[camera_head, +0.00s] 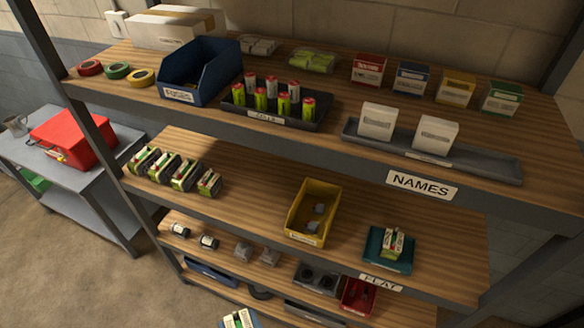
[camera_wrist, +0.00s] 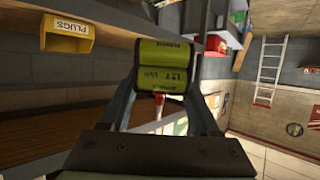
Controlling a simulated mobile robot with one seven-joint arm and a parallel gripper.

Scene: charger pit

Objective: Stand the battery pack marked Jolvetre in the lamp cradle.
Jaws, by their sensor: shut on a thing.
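My gripper (camera_wrist: 163,88) is shut on a green battery pack (camera_wrist: 164,62) with dark bands; its lettering is upside down and too small to read. In the head view, a small green-and-white pack with blue edges (camera_head: 238,319) is cut off by the bottom edge; I cannot tell whether it is the held one. Several green-and-white packs (camera_head: 183,173) stand in a row on the middle shelf's left. Another pack (camera_head: 395,241) is in a teal tray (camera_head: 376,262) at that shelf's right. I cannot read Jolvetre anywhere or tell which thing is the lamp cradle.
A yellow bin (camera_head: 300,230) sits on the middle shelf; a yellow bin labelled PLUGS (camera_wrist: 68,34) shows in the wrist view. The top shelf holds a blue bin (camera_head: 200,68), a dark battery tray (camera_head: 277,112) and boxes. A red case (camera_head: 73,137) rests on a side table.

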